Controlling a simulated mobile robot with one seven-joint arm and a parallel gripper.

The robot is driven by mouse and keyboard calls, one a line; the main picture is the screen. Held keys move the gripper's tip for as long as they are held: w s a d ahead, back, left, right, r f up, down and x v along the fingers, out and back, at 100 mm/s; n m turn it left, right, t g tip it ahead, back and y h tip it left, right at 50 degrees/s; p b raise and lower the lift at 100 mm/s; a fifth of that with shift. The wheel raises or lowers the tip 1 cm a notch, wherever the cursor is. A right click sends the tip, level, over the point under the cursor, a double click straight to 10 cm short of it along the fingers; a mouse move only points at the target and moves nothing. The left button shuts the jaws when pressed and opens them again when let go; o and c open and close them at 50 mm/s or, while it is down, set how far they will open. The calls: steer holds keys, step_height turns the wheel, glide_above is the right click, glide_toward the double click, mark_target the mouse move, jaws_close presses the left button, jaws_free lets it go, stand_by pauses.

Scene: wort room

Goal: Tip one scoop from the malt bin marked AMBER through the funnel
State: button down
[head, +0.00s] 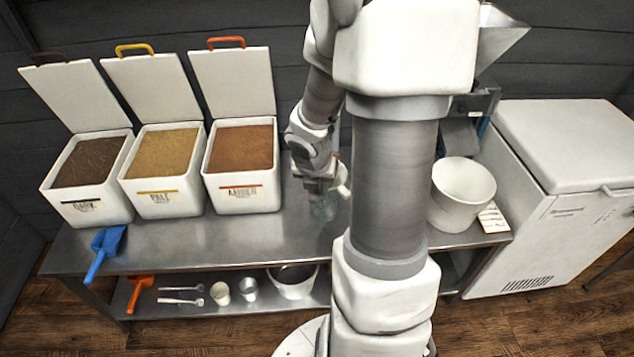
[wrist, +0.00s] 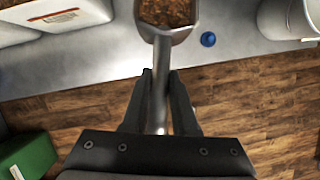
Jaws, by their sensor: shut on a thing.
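My gripper (wrist: 160,85) is shut on the handle of a metal scoop (wrist: 165,32). The scoop holds brown-orange malt grain (wrist: 166,10), and its far end is cut off in the wrist view. In the head view my gripper (head: 322,190) hangs over the bench, right of the bin marked AMBER (head: 243,192); the scoop is hard to make out there. That bin has an orange stripe, an open lid with an orange handle, and orange-brown grain. A grey metal funnel-shaped hopper (head: 502,32) stands at the upper right, partly hidden by my arm.
Bins marked DARK (head: 88,208) and PALE (head: 160,198) stand open to the left. A white bucket (head: 463,192) and a chest freezer (head: 570,200) are at the right. A blue scoop (head: 105,250) lies at the bench's front left. A small blue object (wrist: 208,39) lies on the bench.

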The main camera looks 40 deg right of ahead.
steer(key=shift+w+d+r+p, duration=0.1)
steer(key=shift+r+p, duration=0.55)
steer(key=shift+p, duration=0.8)
steer(key=shift+w+d+r+g+y+p, duration=0.1)
steer(key=shift+r+g+y+p, duration=0.2)
steer(key=shift+p, duration=0.55)
steer(key=r+p, duration=0.1)
steer(key=p, duration=0.3)
steer(key=shift+w+d+g+y, duration=0.1)
steer(key=shift+w+g+y, duration=0.05)
steer(key=shift+g+y, duration=0.15)
steer(key=w+d+r+y+p, duration=0.1)
steer(key=p, duration=0.5)
steer(key=d+r+g+p, duration=0.1)
steer(key=p, duration=0.6)
steer(key=shift+w+r+g+y, duration=0.2)
steer(key=shift+w+g+y, duration=0.1)
steer(key=shift+w+y, duration=0.1)
steer(key=shift+p, duration=0.6)
steer(key=shift+w+d+r+p, duration=0.15)
steer(key=shift+w+r+p, duration=0.1)
steer(key=shift+p, duration=0.6)
steer(key=shift+d+r+g+y+p, duration=0.15)
steer(key=shift+g+y+p, duration=0.15)
steer(key=shift+p, duration=0.25)
